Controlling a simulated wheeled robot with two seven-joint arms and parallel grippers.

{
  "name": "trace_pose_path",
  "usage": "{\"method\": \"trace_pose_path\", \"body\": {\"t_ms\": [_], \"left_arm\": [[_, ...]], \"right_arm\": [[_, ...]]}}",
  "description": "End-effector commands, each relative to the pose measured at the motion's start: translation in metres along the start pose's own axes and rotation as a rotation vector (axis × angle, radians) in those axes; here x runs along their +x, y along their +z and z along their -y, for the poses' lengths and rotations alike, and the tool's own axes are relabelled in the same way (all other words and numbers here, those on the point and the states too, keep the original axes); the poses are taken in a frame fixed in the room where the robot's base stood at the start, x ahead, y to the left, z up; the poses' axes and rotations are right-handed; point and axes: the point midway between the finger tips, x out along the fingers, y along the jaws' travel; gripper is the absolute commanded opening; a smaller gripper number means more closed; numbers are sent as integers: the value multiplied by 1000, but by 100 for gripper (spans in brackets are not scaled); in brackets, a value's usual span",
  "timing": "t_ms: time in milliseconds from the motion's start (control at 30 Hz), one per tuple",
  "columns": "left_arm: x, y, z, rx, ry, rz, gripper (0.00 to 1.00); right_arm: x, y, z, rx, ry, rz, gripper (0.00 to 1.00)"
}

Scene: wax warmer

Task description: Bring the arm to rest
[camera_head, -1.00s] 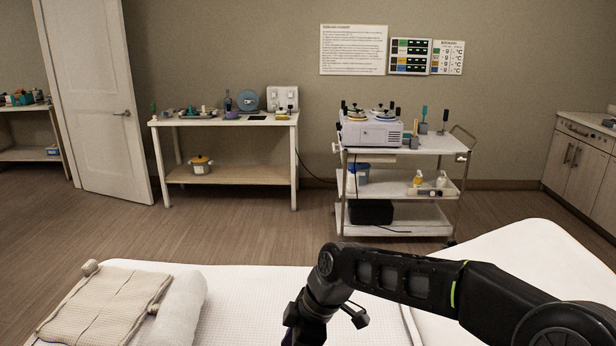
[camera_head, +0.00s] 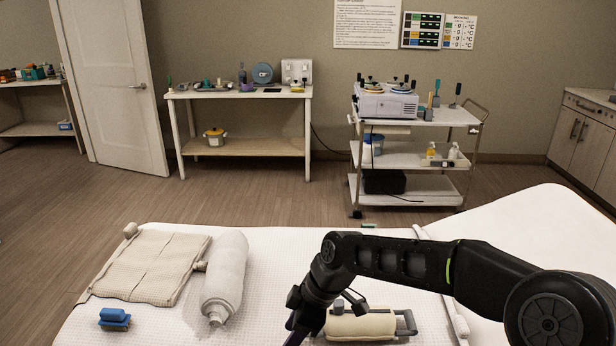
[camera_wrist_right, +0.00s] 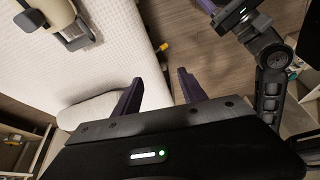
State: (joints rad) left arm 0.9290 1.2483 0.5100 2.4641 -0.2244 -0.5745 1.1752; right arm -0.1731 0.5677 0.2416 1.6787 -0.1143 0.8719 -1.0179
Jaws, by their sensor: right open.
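My right arm (camera_head: 410,262) is black and comes in from the right in the head view, bent over the white treatment bed (camera_head: 270,270). Its gripper is mostly cut off at the bottom edge there. In the right wrist view the right gripper (camera_wrist_right: 160,92) shows two dark purple fingers spread apart with nothing between them. Another black arm of mine (camera_wrist_right: 266,60) shows at the right of that view, its gripper partly cut off at the top. Whether that gripper is open is unclear.
A trolley (camera_head: 420,155) with a wax warmer (camera_head: 386,104) and a side table (camera_head: 240,148) stand beyond open floor.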

Motion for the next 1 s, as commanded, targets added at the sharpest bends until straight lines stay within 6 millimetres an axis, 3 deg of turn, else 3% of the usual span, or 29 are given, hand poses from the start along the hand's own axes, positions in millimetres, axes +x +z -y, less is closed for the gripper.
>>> {"method": "trace_pose_path", "body": {"t_ms": [267,467,567,700,833,1000], "left_arm": [[-1,-12,28,250,-105,-42,52],[-7,-30,51,555,-226,-80,52],[-14,-44,61,778,-313,-99,52],[-29,-68,65,1156,-458,-116,52],[-41,-81,59,1416,-554,-116,52],[-48,-87,54,1558,-608,-110,52]], "right_arm": [[61,41,11,240,-11,-11,49],[125,92,39,541,-17,-20,49],[164,129,70,767,-18,-20,49],[210,188,137,1164,-3,-11,49],[226,223,189,1445,26,-1,49],[229,240,217,1602,53,2,49]]}}
